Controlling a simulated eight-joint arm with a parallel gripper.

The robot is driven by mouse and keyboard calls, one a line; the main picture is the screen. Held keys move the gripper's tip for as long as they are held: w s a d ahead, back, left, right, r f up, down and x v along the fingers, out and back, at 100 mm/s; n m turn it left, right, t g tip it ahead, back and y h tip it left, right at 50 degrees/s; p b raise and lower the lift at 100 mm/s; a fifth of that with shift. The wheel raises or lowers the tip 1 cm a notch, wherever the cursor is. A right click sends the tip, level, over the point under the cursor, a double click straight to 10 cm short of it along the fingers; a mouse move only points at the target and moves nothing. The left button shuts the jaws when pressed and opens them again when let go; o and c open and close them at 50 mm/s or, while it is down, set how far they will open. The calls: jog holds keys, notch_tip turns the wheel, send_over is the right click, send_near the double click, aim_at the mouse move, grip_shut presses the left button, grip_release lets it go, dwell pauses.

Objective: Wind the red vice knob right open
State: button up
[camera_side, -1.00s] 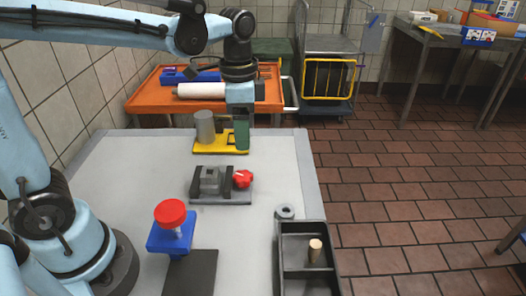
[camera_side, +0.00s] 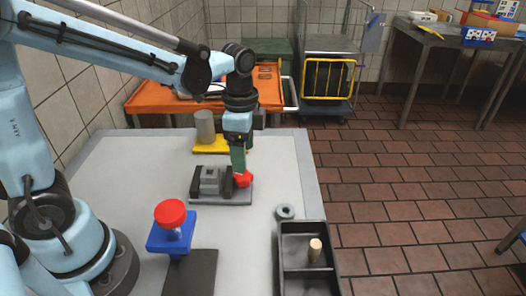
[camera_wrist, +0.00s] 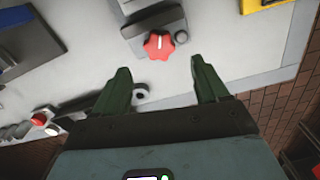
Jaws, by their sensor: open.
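The red vice knob (camera_side: 243,180) sits at the right end of the small grey vice (camera_side: 212,186) on the table. A grey block stands between the vice's dark jaws. In the wrist view the red knob (camera_wrist: 159,45) shows whole, with a white line on its face, and part of the vice (camera_wrist: 150,18) shows beside it. My gripper (camera_side: 240,172) is over the knob in the side view and partly covers it. In the wrist view my gripper's green fingers (camera_wrist: 163,75) are spread apart, with nothing between them. The knob appears beyond the fingertips, and I see no contact.
A yellow fixture (camera_side: 207,147) with a grey cylinder (camera_side: 205,127) stands behind the vice. A blue stand with a red button (camera_side: 170,213) is at front left. A dark tray (camera_side: 288,254) with a wooden peg and a grey ring (camera_side: 285,211) are at right.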

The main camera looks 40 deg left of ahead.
aim_at(244, 175)
jog(key=shift+f, duration=3.2)
jog(key=shift+c, duration=0.3)
jog(key=c, duration=1)
